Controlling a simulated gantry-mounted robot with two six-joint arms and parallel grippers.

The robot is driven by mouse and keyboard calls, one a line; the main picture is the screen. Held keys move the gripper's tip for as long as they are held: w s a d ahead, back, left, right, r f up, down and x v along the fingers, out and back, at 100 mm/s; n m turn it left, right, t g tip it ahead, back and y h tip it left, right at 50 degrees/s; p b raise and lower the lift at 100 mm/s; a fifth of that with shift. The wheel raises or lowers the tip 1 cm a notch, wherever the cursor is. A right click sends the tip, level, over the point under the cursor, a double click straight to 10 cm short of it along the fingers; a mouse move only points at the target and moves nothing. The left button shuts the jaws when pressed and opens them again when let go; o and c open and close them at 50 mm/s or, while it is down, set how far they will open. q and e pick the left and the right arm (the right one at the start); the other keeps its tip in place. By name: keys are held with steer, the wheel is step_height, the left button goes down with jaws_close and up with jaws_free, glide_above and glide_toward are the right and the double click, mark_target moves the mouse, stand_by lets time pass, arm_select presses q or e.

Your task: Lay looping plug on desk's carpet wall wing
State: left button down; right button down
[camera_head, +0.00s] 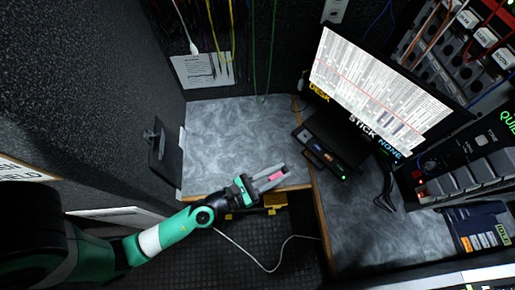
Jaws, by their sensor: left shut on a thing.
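My left gripper (275,178) is shut on a small pink piece, which I take to be the looping plug (278,176). It holds the plug over the front edge of the desk wing. The desk's carpet wall wing (225,135) is a grey mottled surface against the dark carpeted wall, at centre left. I cannot tell the height of the plug above it. My fingers hide part of the plug. My right gripper is not in view.
A monitor (380,85) and a small black box with lights (325,150) stand right of the wing. Cables hang above its back edge. A black bracketed panel (162,155) is at its left. A white cable (255,262) trails below. The wing's middle is clear.

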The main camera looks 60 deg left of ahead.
arm_select(q)
steer(key=shift+s+a+f, duration=0.2)
steer(key=shift+s+f, duration=0.15)
steer(key=shift+f, duration=0.1)
steer(key=shift+d, duration=0.15)
